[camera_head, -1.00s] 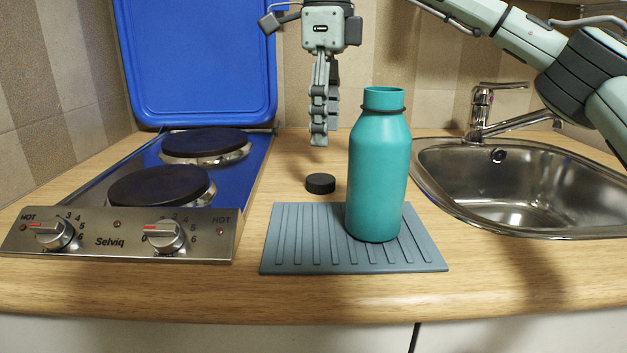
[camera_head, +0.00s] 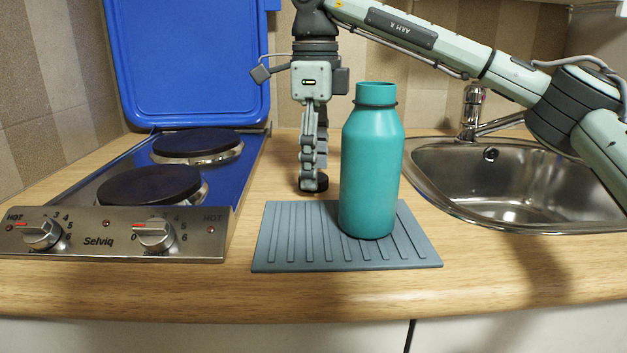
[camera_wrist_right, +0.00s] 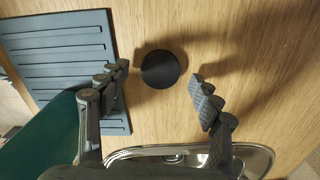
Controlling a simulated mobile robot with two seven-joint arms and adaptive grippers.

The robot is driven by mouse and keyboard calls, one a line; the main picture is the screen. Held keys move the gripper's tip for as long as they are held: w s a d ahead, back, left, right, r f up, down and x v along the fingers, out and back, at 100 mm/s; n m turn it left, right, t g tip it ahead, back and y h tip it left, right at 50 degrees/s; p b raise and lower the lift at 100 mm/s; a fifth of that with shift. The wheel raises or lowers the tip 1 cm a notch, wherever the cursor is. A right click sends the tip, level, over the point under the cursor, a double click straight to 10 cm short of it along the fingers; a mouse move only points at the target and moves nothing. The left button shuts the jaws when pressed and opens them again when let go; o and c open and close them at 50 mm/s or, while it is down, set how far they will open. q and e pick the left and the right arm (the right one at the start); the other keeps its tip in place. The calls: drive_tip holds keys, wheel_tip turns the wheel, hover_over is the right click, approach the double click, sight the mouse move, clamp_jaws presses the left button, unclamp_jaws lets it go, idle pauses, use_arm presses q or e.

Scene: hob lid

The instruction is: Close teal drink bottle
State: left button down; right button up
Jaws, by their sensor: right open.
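The teal bottle (camera_head: 371,170) stands upright on the grey ribbed mat (camera_head: 290,255), its mouth uncapped. Part of its side shows at the lower left of the right wrist view (camera_wrist_right: 45,150). The black round cap (camera_wrist_right: 160,69) lies on the wooden counter behind the mat; in the head view it is mostly hidden behind my right gripper's fingers. My right gripper (camera_head: 314,186) points down over the cap, left of and behind the bottle. In the right wrist view its fingers (camera_wrist_right: 160,78) are spread, one to each side of the cap, with gaps between. My left gripper is not in view.
A hob (camera_head: 110,240) with two black plates and a raised blue lid (camera_head: 190,65) stands on the left. A steel sink (camera_head: 510,205) with a tap (camera_head: 474,115) is on the right. The counter front is clear.

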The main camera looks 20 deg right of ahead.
drive_tip(key=shift+f, duration=0.45)
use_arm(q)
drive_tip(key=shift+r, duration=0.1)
use_arm(e)
drive_tip(key=shift+c, duration=0.3)
drive_tip(key=c, duration=0.7)
